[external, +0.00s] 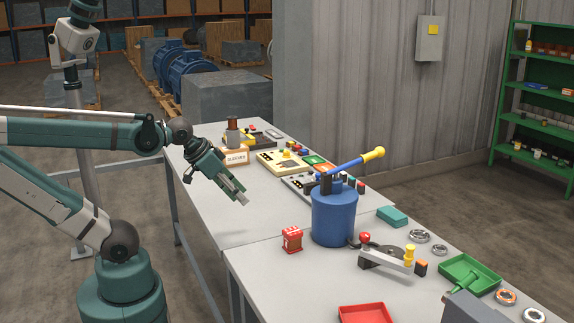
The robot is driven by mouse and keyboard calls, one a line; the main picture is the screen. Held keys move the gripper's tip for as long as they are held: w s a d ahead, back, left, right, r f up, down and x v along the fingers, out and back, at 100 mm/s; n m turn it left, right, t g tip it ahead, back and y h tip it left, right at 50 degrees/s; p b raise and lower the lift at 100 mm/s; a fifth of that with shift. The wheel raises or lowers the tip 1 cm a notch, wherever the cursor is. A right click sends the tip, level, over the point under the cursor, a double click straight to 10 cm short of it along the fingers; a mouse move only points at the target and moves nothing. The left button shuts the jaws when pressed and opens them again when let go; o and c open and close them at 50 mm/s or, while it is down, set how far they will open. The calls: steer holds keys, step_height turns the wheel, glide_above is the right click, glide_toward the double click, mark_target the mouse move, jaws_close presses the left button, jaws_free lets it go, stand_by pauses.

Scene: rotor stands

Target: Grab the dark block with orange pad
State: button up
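A small dark block with an orange face (421,268) is on the right side of the near table, close to the end of a grey bar with red and yellow knobs. It looks like the dark block with the orange pad, but it is small here. My gripper (242,198) hangs above the left part of the far table, pointing down and right. It is well apart from the block, with the blue cylinder between them in the picture. Nothing shows in its fingers, and their gap is too small to judge.
A blue cylinder with a yellow-tipped lever (334,215) stands mid-table. A red block (292,239), teal block (393,216), green tray (470,275) and red tray (366,314) lie around it. Several small blocks and panels crowd the far table. Bare tabletop (225,222) lies below my gripper.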

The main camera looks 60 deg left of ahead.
step_height(320, 180, up, 8)
steer(key=w+d+r+n+g+h+p, duration=0.1)
steer(key=w+d+r+n+p, duration=0.3)
steer(key=w+d, duration=0.3)
steer(key=w+d+r+n+g+h+p, duration=0.1)
steer(key=w+d+r+n+p, duration=0.3)
steer(key=w, duration=0.6)
steer(key=n+g+h+p, duration=0.3)
steer(key=n+g+p, duration=0.1)
steer(key=n+p, duration=0.8)
glide_above(422, 261)
steer(key=a, duration=0.3)
step_height(422, 261, down, 20)
steer(key=shift+s+d+f, duration=0.15)
steer(key=shift+s, duration=0.1)
steer(key=shift+x, duration=1.25)
